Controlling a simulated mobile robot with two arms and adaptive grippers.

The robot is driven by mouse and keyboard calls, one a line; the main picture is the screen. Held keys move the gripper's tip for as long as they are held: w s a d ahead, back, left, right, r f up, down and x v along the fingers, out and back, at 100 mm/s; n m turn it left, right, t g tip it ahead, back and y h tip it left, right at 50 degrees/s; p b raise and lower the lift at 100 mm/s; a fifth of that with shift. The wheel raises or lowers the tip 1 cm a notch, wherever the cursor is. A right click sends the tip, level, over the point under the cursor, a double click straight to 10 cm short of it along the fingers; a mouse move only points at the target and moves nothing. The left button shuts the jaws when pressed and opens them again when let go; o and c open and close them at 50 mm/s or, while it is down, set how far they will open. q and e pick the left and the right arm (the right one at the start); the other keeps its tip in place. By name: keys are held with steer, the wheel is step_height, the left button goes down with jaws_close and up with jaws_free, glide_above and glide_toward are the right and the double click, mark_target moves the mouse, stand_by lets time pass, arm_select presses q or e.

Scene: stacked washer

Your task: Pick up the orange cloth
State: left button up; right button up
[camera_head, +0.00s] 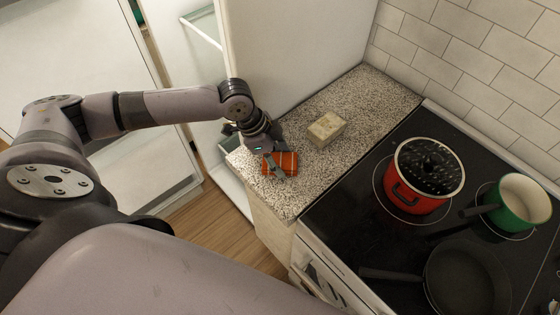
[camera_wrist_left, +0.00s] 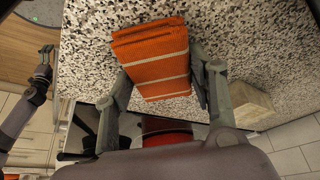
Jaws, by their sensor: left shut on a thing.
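The orange cloth (camera_head: 285,160), folded with pale stripes, is at the front left of the speckled counter (camera_head: 310,175). It also shows in the left wrist view (camera_wrist_left: 155,70). My left gripper (camera_head: 278,165) is shut on it, with one finger on each side in the left wrist view (camera_wrist_left: 163,70). I cannot tell whether the cloth touches the counter. My right gripper is outside the head view; an arm end that looks like it (camera_wrist_left: 40,75) shows small at the left of the left wrist view, its jaws unclear.
A cream block (camera_head: 326,129) lies on the counter behind the cloth. To the right, the black stove (camera_head: 360,235) bears a red pot (camera_head: 415,199), a green pan (camera_head: 520,203) and a black frying pan (camera_head: 465,280). A white panel (camera_head: 290,45) stands behind the counter.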

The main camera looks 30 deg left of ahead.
mark_target(279, 160)
arm_select(q)
steer(key=shift+c, duration=0.6)
steer(key=shift+b, duration=0.3)
step_height(279, 160, up, 20)
steer(key=b, duration=0.1)
steer(key=shift+r+b, duration=0.2)
steer(key=shift+b, duration=0.2)
